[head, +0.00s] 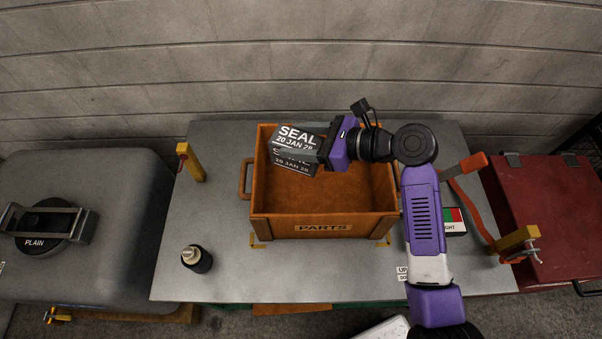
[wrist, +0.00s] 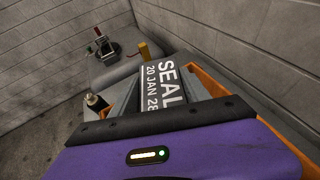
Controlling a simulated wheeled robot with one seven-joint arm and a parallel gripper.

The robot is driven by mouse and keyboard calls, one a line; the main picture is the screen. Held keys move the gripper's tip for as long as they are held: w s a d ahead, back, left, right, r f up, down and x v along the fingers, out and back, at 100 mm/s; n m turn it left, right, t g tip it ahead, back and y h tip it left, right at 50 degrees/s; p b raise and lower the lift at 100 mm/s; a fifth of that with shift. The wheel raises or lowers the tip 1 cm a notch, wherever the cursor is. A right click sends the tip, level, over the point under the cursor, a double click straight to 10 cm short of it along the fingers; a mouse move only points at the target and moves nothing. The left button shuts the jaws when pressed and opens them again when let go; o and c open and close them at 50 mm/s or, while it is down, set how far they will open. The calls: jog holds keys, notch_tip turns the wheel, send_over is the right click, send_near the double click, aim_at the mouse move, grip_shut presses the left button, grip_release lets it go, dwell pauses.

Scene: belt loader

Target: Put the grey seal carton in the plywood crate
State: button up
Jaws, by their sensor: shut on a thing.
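The grey seal carton (head: 297,137), printed "SEAL 20 JAN 28", is in my gripper (head: 322,152), which is shut on it. The carton is tilted and is over the back left part of the plywood crate (head: 322,229), an orange-brown open box marked "PARTS". I cannot tell whether the carton touches the crate's floor or wall. In the wrist view the carton (wrist: 160,87) sticks out beyond my gripper's dark edge, with a strip of the crate (wrist: 215,85) to its right. The fingertips are partly hidden by the carton.
The crate stands on a grey table with yellow corner marks. A dark bottle (head: 197,259) stands at front left. Yellow posts (head: 190,162) and (head: 517,240) stand at the table's sides. A red case (head: 550,215) is at right, a grey case (head: 85,215) at left. A wall is behind.

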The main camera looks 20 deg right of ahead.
notch_tip(320, 180, down, 14)
jog(key=shift+b, duration=0.3)
jog(key=shift+f, duration=0.7)
jog(key=o, duration=1.5)
jog(key=shift+s+f, duration=0.1)
jog(key=shift+c, duration=0.2)
jog(key=r+v, duration=0.1)
jog(key=v, duration=1.1)
